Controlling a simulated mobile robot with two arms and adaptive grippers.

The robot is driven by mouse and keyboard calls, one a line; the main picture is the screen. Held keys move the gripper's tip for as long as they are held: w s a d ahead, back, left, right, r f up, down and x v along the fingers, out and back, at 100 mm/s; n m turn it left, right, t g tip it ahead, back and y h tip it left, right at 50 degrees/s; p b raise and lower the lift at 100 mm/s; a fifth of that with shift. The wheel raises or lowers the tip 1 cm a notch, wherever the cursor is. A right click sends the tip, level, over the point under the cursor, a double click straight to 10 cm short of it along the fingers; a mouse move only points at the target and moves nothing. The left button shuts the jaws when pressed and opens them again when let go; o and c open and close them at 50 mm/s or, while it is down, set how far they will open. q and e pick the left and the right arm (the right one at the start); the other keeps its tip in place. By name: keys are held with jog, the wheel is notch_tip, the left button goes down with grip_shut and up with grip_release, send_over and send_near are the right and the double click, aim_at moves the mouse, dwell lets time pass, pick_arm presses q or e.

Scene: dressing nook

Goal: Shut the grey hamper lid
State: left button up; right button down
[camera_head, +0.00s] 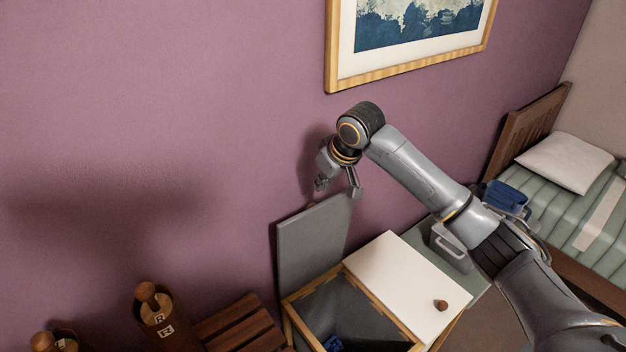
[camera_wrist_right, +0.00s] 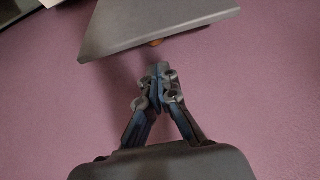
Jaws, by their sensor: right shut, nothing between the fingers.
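The grey hamper lid (camera_head: 312,240) stands raised, nearly upright, close to the purple wall. The open hamper compartment below it has a wooden rim (camera_head: 378,305) and a dark grey inside. My right gripper (camera_head: 321,184) is near the lid's top edge, on the wall side. In the right wrist view its fingers (camera_wrist_right: 158,82) are shut together and empty. The lid (camera_wrist_right: 150,28) crosses the top of that view, apart from the fingertips in the picture. A small brown piece, perhaps a knob (camera_wrist_right: 155,43), peeks past its edge. My left gripper is not in view.
A white lid (camera_head: 395,280) with a wooden knob covers the hamper's right side. Something blue (camera_head: 334,343) lies inside the open side. A slatted wooden piece (camera_head: 235,325) and brown canisters (camera_head: 160,318) stand left. A picture frame (camera_head: 410,62) hangs above; a bed (camera_head: 590,215) is right.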

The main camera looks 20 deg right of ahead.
jog(key=p+x, duration=0.2)
jog(key=x, duration=0.6)
jog(key=shift+w+f, duration=0.1)
jog(key=shift+f, duration=0.05)
jog(key=shift+a+f, duration=0.1)
jog(key=shift+f, duration=0.2)
jog(key=shift+f, duration=0.1)
